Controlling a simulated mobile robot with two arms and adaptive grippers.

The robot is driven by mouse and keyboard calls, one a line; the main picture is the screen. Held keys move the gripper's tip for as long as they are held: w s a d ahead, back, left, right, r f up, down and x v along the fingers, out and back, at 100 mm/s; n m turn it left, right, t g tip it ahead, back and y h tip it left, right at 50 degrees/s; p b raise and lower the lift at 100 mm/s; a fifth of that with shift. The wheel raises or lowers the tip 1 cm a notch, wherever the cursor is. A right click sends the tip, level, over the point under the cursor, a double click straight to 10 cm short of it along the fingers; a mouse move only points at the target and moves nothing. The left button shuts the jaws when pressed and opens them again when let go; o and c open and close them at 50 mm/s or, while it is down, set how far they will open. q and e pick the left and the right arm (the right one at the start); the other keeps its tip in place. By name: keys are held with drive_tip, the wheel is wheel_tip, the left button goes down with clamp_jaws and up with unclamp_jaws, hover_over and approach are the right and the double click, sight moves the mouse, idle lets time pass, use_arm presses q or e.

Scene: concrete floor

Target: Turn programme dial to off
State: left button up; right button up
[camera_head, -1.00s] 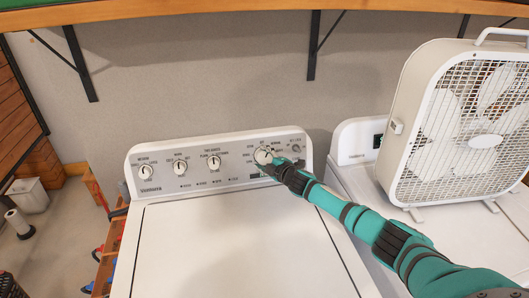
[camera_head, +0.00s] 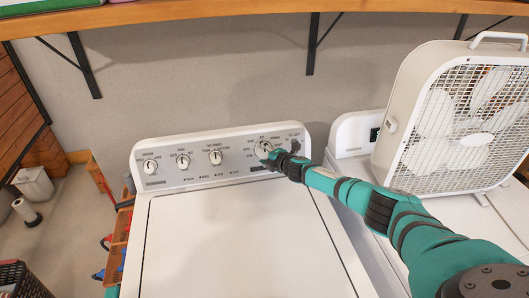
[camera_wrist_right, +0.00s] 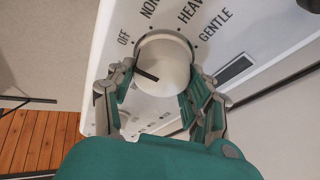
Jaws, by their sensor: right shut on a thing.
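The programme dial (camera_head: 263,149) is the large white knob at the right of the washer's (camera_head: 240,230) control panel. In the right wrist view the dial (camera_wrist_right: 170,58) has a dark pointer line whose outer end is at its left edge, a little below the OFF label (camera_wrist_right: 124,39). My right gripper (camera_head: 270,159) is at the dial from the lower right. In the wrist view its fingers (camera_wrist_right: 160,74) sit on the left and right of the dial, shut on it. The lower part of the dial lies between the fingers. My left gripper is not in view.
Three smaller knobs (camera_head: 183,161) line the panel to the left. A box fan (camera_head: 395,140) stands on a second white machine (camera_head: 350,150) at the right. A wooden shelf (camera_head: 240,22) with black brackets runs above. The washer lid is clear.

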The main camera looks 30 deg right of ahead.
drive_tip(key=o, duration=1.2)
drive_tip(key=shift+v, duration=5.95)
